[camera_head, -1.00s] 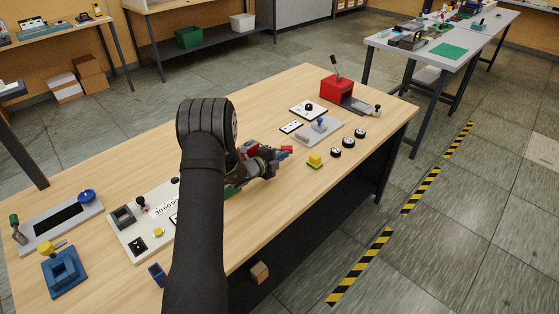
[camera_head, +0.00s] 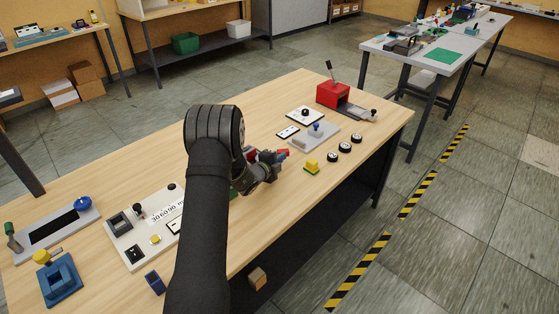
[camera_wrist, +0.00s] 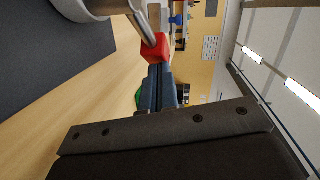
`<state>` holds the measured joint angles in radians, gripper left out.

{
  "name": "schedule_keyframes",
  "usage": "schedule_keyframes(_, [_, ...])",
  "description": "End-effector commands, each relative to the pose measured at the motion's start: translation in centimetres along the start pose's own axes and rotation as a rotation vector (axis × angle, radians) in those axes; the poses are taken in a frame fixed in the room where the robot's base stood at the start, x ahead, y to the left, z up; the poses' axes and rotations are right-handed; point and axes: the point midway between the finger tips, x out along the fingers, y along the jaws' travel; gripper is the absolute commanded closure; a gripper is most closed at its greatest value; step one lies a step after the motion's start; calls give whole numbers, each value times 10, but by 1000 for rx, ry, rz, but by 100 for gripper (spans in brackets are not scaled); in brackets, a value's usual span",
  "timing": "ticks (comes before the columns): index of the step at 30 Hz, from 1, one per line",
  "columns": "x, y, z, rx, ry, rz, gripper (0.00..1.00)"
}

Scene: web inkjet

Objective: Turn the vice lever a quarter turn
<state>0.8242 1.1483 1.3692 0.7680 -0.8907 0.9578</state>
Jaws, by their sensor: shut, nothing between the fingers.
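I cannot tell for certain which fixture is the vice. In the head view my gripper (camera_head: 272,160) is low over the middle of the bench, partly behind my dark arm. A small red piece (camera_head: 283,154) shows at its tips. In the wrist view my shut dark fingers (camera_wrist: 160,80) reach towards a red block (camera_wrist: 155,47). A pale grey bar (camera_wrist: 140,24) runs from a rounded grey part at the top left to this block. It may be a lever, but contact with my fingers is unclear. My arm hides the bench behind it.
A red box (camera_head: 332,95) with an upright black lever stands at the far right. A grey fixture with a blue knob (camera_head: 316,126), a yellow button (camera_head: 312,166) and black dials (camera_head: 345,147) are nearby. A switch panel (camera_head: 126,250) and blue fixture (camera_head: 62,283) are at left.

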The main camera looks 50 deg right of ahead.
Motion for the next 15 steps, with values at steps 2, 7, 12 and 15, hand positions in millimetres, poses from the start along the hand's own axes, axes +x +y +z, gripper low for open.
schedule_keyframes(2, [5, -1, 0, -12, -53, -9, 100])
schedule_keyframes(7, [15, -3, 3, -34, -176, -33, 100])
schedule_keyframes(12, [23, -6, 10, -42, -223, -43, 100])
schedule_keyframes(15, [28, -7, 14, -42, -222, -42, 100])
